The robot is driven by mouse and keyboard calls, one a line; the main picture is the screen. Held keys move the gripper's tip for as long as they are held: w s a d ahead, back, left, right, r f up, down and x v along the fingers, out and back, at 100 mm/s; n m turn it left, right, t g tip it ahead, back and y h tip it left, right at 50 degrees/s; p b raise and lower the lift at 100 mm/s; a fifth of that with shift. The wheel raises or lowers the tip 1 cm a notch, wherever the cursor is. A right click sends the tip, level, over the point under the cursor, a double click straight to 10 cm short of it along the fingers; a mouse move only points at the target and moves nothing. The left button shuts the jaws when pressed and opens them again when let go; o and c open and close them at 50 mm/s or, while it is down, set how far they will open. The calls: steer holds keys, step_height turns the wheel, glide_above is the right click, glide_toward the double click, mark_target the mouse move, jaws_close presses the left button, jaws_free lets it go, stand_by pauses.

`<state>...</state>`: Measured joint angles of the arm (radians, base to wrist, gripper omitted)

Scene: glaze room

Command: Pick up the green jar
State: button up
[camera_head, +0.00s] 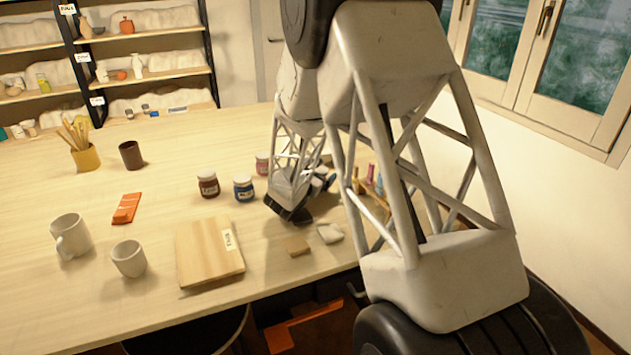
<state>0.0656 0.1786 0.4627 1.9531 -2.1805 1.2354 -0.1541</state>
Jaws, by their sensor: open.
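I cannot make out a green jar on the table; my arm hides part of the table's right side. A dark red jar (208,184) and a blue jar (244,187) with pale lids stand upright near the table's middle. A pink-red jar (262,164) stands behind them, close to my arm. My gripper (291,212) is low over the table, right of the blue jar. It is open; its fingers are small and partly hidden by my arm, and I see nothing held.
A wooden board (209,252), two mugs (71,237) (129,258), an orange block (126,208), a brown cup (131,154) and a yellow tool pot (86,157) stand left. A sponge-like block (296,245) lies near the front edge. Shelves (150,75) stand behind.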

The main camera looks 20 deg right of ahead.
steer(key=c, duration=1.2)
steer(key=shift+r, duration=0.15)
steer(key=shift+r, duration=4.9)
